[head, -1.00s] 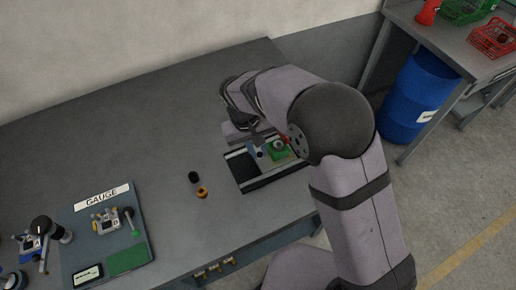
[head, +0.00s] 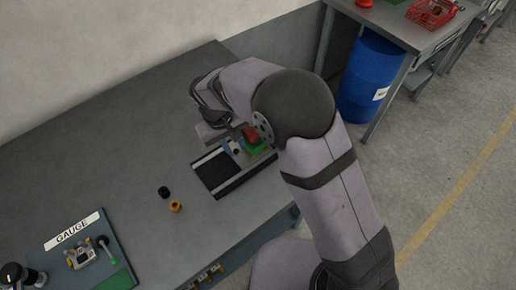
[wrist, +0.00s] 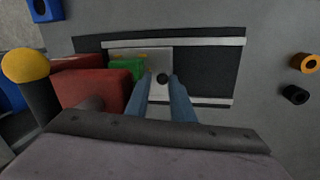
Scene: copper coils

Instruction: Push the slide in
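A green block (wrist: 125,67) is beside the plate on the left, with a red block (wrist: 95,86) further left. In the head view the slide (head: 233,148) is partly hidden by my arm, and the fingertips do not show clearly.
A black ring (head: 164,192) and an orange ring (head: 175,207) lie on the bench left of the rails. The gauge board (head: 82,256) is at the lower left. A yellow knob (wrist: 25,64) on a dark stem stands close by in the wrist view.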

